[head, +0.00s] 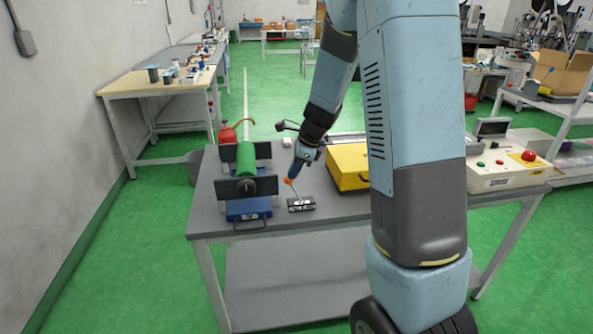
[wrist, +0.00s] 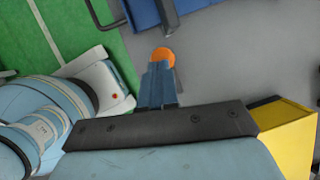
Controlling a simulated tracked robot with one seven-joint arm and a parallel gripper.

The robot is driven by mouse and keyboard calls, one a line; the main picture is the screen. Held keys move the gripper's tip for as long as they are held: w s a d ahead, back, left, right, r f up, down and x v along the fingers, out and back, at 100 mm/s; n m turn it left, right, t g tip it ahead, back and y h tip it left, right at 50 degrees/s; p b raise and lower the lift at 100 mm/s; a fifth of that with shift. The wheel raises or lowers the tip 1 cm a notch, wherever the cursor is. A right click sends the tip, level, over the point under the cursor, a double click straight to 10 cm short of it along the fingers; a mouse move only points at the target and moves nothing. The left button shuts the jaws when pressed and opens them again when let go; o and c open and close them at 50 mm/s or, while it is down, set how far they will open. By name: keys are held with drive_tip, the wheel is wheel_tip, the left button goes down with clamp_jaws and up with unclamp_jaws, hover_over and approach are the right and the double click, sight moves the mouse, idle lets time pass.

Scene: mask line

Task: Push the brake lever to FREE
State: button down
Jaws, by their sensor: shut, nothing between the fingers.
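The brake lever's orange knob (head: 288,181) is at the left front of the grey table (head: 205,222), on a thin rod that leans up and left from a small dark base (head: 301,204) with pale label plates. The labels are too small to read. My gripper (head: 292,176) is shut and empty, pointing down right at the knob from behind and above. In the wrist view the orange knob (wrist: 164,55) shows just beyond the shut blue fingertips (wrist: 160,66). They look touching or nearly so; I cannot tell which. The rod and base are hidden in the wrist view.
A green roll (head: 246,158) on a stand with dark plates and a blue base (head: 248,209) stands close left of the lever. A yellow box (head: 347,165) is close to the right. A control box (head: 500,175) with a red button stands at the table's right end.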

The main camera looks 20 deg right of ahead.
idle(0.3)
drive_tip(key=v, duration=1.3)
drive_tip(key=shift+s, duration=0.1)
drive_tip(key=s+a+r+n+t+h, duration=0.1)
drive_tip(key=s+r+n, duration=0.3)
drive_tip(key=s+n, duration=0.6)
drive_tip(key=s+a+r+n+t+h, duration=0.1)
drive_tip(key=s+r+n, duration=0.4)
drive_tip(key=s+n, duration=0.6)
drive_tip(key=shift+s+r+t+h, duration=0.2)
drive_tip(key=shift+s+t+h, duration=0.6)
drive_tip(key=shift+s, duration=2.25)
